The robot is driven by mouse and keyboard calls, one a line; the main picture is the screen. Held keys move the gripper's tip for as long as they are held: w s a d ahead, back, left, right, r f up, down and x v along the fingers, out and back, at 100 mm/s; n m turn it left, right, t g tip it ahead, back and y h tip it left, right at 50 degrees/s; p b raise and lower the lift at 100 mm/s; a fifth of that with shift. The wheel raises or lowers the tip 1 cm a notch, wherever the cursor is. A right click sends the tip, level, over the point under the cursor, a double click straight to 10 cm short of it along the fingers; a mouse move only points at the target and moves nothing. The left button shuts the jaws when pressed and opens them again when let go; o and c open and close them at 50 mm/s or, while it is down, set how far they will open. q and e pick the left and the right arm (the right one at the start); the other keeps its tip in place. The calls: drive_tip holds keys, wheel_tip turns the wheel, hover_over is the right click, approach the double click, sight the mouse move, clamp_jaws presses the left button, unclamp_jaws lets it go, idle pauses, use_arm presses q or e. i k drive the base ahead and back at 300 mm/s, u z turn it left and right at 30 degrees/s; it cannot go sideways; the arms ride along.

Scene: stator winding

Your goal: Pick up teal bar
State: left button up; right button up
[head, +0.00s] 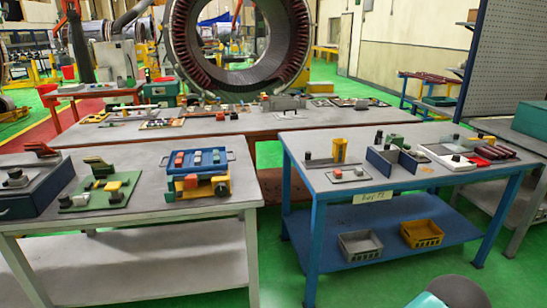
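I cannot pick out a teal bar for certain on any of the tables. The clearest teal thing is a blocky box (531,118) at the right edge, partly cut off by the frame. Neither of my grippers shows in the head view. A rounded teal and grey shape at the bottom edge, right of the middle, is cut off; it may be part of my own body.
A grey-topped table (150,203) at the left holds a blue rack (200,158) and a green fixture (98,190). A blue table (300,160) at the right holds small parts, with two baskets below. A long bench (240,121) and a large stator ring (184,40) stand behind. Green floor shows between the tables.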

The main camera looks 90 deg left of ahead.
sight(217, 161)
drive_tip(key=z, duration=1.35)
drive_tip(key=i, duration=0.1)
drive_tip(key=u, duration=2.8)
drive_tip(key=i, duration=0.3)
drive_tip(key=u, duration=2.25)
drive_tip(key=k, duration=0.5)
drive_tip(key=u, duration=0.4)
drive_tip(key=i, duration=1.65)
drive_tip(key=z, duration=0.45)
